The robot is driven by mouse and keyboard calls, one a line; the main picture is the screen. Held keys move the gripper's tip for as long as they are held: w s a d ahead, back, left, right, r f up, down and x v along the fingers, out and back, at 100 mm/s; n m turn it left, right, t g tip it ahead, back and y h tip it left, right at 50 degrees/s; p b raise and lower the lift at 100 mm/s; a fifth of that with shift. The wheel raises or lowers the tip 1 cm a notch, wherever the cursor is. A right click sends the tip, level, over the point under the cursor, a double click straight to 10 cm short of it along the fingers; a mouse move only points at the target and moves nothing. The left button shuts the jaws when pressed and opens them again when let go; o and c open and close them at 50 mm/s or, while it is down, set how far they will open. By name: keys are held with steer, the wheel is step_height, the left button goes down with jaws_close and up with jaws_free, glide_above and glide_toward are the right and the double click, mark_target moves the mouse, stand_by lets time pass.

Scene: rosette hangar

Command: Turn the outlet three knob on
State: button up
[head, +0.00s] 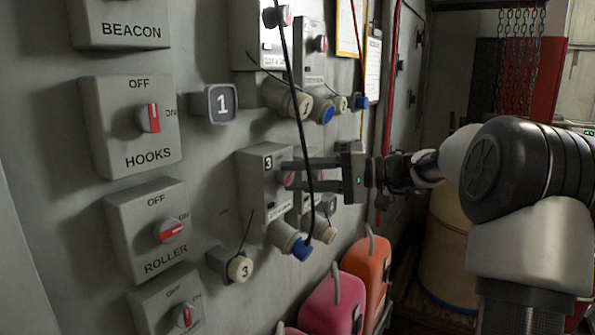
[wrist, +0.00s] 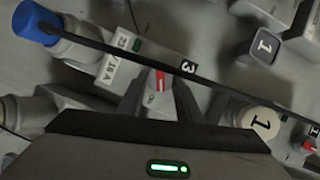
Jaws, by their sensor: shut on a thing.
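The outlet three box (head: 256,181) is a grey wall box marked 3, low on the wall in the middle of the head view. Its small knob (head: 289,179) has a red bar; in the wrist view the knob (wrist: 158,82) shows between my two fingers. My gripper (head: 287,175) reaches in from the right and is shut on this knob. The fingers (wrist: 158,88) lie on either side of it in the wrist view. The knob's markings are mostly hidden or too small to read. A blue plug (head: 302,250) sits at the socket below the box.
A black cable (head: 300,120) hangs across the front of my fingers, and it crosses the wrist view (wrist: 220,84). HOOKS (head: 130,125) and ROLLER (head: 145,235) switch boxes are on the wall at left. Another outlet (head: 280,97) is above. Pink (head: 330,305) and orange (head: 365,265) canisters stand below.

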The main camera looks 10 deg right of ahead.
steer(key=m+y+p, duration=0.1)
steer(key=m, duration=0.1)
steer(key=m+y+p, duration=0.1)
steer(key=m, duration=0.1)
steer(key=shift+f+m+t, duration=0.2)
steer(key=shift+m+t, duration=0.2)
steer(key=shift+f, duration=0.1)
stand_by(0.3)
steer(key=o, duration=1)
steer(key=shift+o, duration=0.2)
steer(key=shift+d, duration=0.15)
steer(key=v, duration=1.7)
steer(key=shift+b, duration=0.35)
steer(key=shift+s, duration=0.1)
